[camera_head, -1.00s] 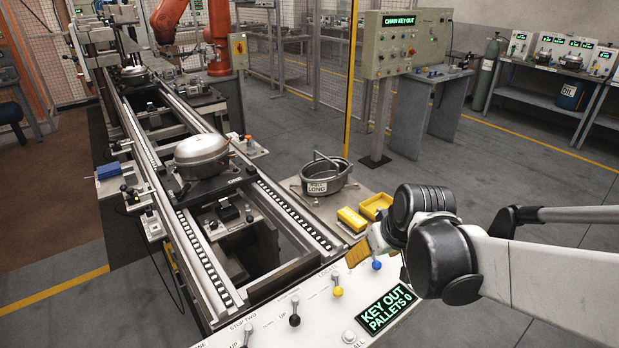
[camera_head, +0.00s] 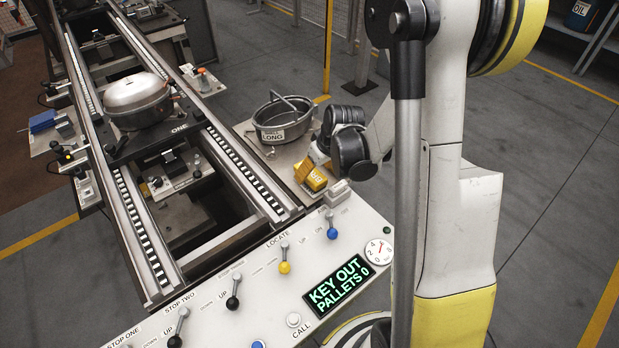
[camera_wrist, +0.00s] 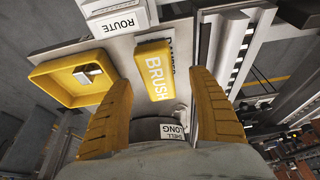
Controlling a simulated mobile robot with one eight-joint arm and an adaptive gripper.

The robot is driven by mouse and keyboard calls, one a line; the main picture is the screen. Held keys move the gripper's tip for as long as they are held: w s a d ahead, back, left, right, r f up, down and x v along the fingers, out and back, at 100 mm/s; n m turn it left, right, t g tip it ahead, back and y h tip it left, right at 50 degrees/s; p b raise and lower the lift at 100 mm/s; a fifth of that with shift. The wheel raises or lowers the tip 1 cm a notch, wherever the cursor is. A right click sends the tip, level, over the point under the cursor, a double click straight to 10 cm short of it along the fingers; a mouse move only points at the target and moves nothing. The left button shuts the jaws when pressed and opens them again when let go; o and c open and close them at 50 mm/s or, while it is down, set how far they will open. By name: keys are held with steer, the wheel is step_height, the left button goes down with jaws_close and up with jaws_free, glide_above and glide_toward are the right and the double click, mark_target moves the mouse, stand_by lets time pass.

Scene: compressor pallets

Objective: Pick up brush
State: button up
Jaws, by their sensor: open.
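The brush (camera_wrist: 155,70) is a yellow block with BRUSH in white letters, seen in the wrist view on a light plate. My gripper (camera_wrist: 161,80) is open, with one yellow ribbed finger on each side of the brush's near end. I see no clear contact, and the height between fingers and brush cannot be told. In the head view my gripper (camera_head: 318,160) is over the plate beside the conveyor, and yellow shows just under it. My wrist and fingers partly hide the brush there.
A yellow tray (camera_wrist: 45,72) lies left of the brush, with a white box marked ROUTE (camera_wrist: 115,15) beyond. A grey pot (camera_head: 283,122) with a raised handle stands close to my gripper. The control panel (camera_head: 215,318) with levers is in front; the conveyor holds a compressor (camera_head: 138,100).

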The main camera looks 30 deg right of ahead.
mark_target(312, 174)
steer(key=b+x, duration=0.2)
steer(key=x, duration=0.3)
steer(key=shift+w+d+f, duration=0.1)
steer(key=shift+w+d, duration=0.05)
steer(key=shift+f+b, duration=0.2)
steer(key=shift+b, duration=0.4)
steer(key=c, duration=1.3)
